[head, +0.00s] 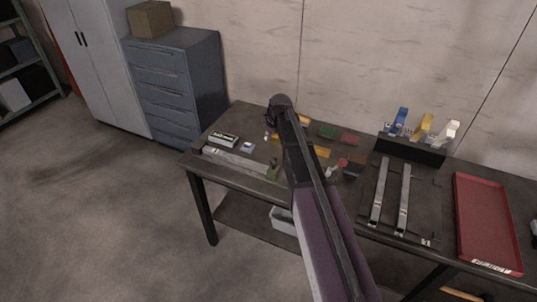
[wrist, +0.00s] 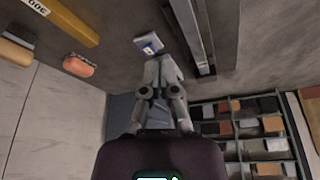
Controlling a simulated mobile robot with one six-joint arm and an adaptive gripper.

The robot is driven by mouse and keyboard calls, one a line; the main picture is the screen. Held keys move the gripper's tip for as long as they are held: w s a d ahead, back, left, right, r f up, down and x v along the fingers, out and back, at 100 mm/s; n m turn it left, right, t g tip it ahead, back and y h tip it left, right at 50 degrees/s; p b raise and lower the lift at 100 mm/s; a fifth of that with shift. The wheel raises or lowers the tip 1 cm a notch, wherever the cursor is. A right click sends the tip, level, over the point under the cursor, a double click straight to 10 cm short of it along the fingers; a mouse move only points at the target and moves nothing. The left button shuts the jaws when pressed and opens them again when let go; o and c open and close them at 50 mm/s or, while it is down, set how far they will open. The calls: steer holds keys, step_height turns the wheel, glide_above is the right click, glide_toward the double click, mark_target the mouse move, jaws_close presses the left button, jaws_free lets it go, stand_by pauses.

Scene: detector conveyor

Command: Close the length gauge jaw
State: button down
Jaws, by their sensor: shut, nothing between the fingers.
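The length gauge (head: 235,160) appears to be the long pale metal bar along the table's front left edge. A long metal rail (wrist: 188,28), likely the same gauge, runs at the top of the wrist view. My gripper (wrist: 167,62) is shut and empty in the wrist view, just left of this rail. A small grey block with a blue label (wrist: 148,45) shows by the fingertips; contact cannot be told. In the head view the gripper is small and mostly hidden by my arm.
A black-and-white box (head: 223,139) is behind the gauge. Two metal rails (head: 379,190) and a red tray (head: 487,225) stand to the right.

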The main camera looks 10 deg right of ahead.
mark_target(273, 167)
steer(key=shift+f, duration=0.1)
steer(key=b+x, duration=0.9)
steer(key=x, duration=0.1)
steer(key=shift+b, duration=0.3)
steer(key=shift+s+d, duration=0.55)
steer(key=shift+s, duration=0.3)
steer(key=shift+s+d, duration=0.5)
steer(key=shift+s, duration=0.3)
